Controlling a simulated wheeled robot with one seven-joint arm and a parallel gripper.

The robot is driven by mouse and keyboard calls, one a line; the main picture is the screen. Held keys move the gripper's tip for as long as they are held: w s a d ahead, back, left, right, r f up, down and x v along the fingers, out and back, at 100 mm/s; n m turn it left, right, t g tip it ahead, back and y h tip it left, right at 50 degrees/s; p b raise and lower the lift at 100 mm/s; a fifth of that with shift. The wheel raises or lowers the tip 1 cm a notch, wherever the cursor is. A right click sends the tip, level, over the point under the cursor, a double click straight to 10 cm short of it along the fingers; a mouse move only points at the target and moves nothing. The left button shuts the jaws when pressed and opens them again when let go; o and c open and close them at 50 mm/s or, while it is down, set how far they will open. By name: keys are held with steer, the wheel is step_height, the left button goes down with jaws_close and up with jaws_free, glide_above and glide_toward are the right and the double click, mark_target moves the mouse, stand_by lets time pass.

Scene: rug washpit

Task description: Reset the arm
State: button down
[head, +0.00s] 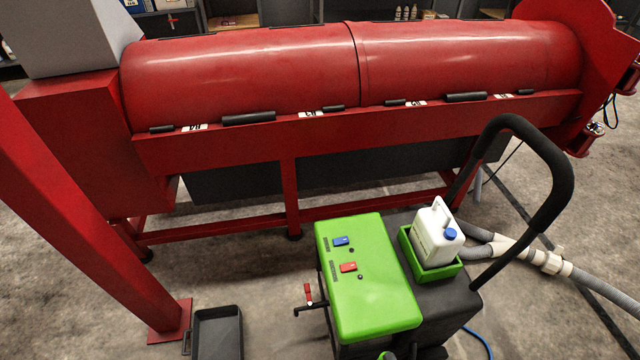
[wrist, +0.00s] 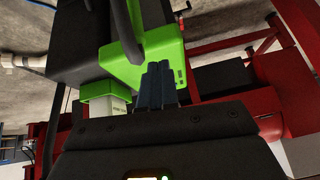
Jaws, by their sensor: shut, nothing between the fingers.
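My gripper (wrist: 157,86) shows in the wrist view, its dark blue fingers together and empty. Behind the fingers is the green-topped machine (wrist: 175,62), which looks upside down there. My gripper does not show in the head view. There the machine's green top (head: 368,285) carries a blue switch (head: 341,241) and a red switch (head: 348,267). I cannot tell how far the fingers are from the machine, but no contact is visible.
A white jug (head: 436,232) with a blue cap stands in a green tray (head: 412,262) beside a black handle (head: 545,210). A large red drum machine (head: 240,75) spans the back. A black tray (head: 217,335) and grey hose (head: 590,283) lie on the concrete floor.

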steer(key=s+d+r+t, duration=0.2)
steer(key=s+r, duration=0.3)
steer(key=r, duration=0.4)
steer(key=s+d+r+t+h, duration=0.1)
steer(key=s+d+r+t, duration=0.2)
steer(key=s+r, duration=0.3)
steer(key=s+d+r+m+t, duration=0.1)
steer(key=s+d+r+t, duration=0.2)
steer(key=r, duration=1)
steer(key=s, duration=0.3)
steer(key=shift+s+d+r+h, duration=0.25)
steer(key=shift+d+r+h, duration=0.05)
steer(key=shift+r+h, duration=0.1)
